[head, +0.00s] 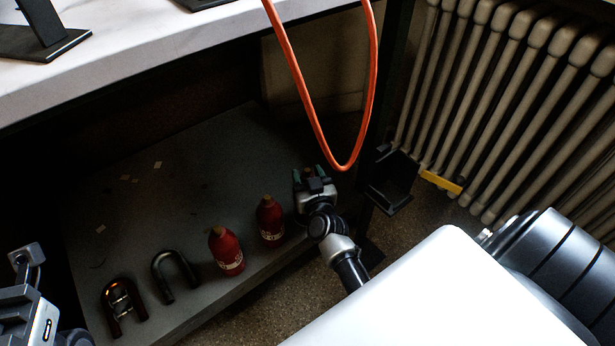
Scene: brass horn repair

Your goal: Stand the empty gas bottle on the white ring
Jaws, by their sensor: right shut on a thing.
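My right gripper (313,180) reaches over the right end of the low dark shelf. I cannot tell from here which is empty. I see no white ring. Part of my left arm's end (28,262) shows at the lower left edge; its jaws are not clear.
Two U-shaped pieces, one dark (172,272) and one reddish (122,305), lie on the shelf (185,165) at left. An orange hose (305,95) hangs in a loop above the gripper. A black bin (390,180) and radiator (500,90) stand right. A white worktop (150,50) overhangs.

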